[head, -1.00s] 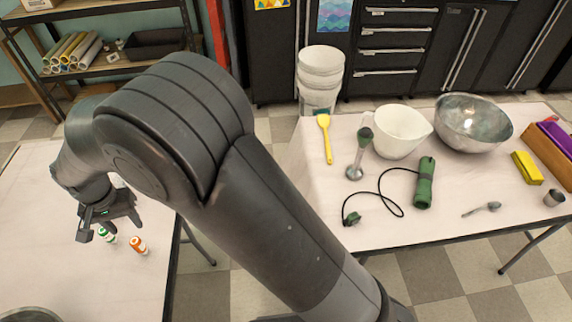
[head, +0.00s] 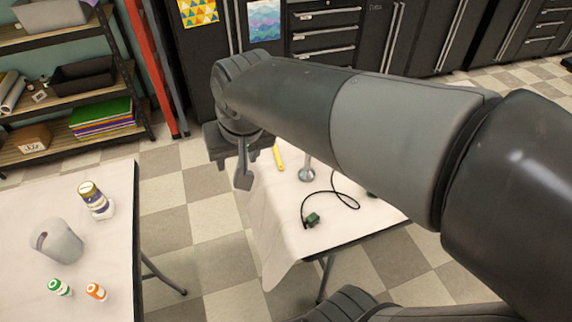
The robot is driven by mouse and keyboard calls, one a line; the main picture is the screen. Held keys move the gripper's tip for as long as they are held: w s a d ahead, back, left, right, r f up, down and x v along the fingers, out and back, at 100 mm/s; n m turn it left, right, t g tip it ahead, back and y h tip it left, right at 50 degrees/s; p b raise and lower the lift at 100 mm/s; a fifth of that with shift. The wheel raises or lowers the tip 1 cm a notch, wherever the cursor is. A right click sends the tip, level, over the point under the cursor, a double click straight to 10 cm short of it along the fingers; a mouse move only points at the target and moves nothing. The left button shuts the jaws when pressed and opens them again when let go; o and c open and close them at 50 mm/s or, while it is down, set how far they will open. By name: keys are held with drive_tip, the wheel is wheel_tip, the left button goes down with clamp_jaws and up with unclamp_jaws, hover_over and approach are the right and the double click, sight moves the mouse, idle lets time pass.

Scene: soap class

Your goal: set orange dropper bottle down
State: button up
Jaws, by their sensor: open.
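The orange dropper bottle (head: 96,291), small with an orange label and white cap end, stands on the left white table (head: 120,240) near its right edge. A similar green-labelled bottle (head: 60,287) stands just left of it. My gripper (head: 243,182) is well away to the right and farther back, over the gap beside the left edge of the right table. It points down, open, with nothing seen in it. One finger shows clearly; the rest is partly hidden by my wrist.
On the left table are a pale rounded container (head: 57,242) and a gold-lidded jar (head: 92,197). The right table (head: 275,215) holds a black cord (head: 335,193) and a yellow-handled tool (head: 278,157). My arm hides much of it. Shelves (head: 75,85) stand at the back left.

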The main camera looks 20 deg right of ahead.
drive_tip(key=s+d+t+h, duration=0.1)
drive_tip(key=s+d, duration=0.7)
drive_tip(key=shift+d+m+t, duration=0.2)
drive_tip(key=shift+m+t, duration=0.1)
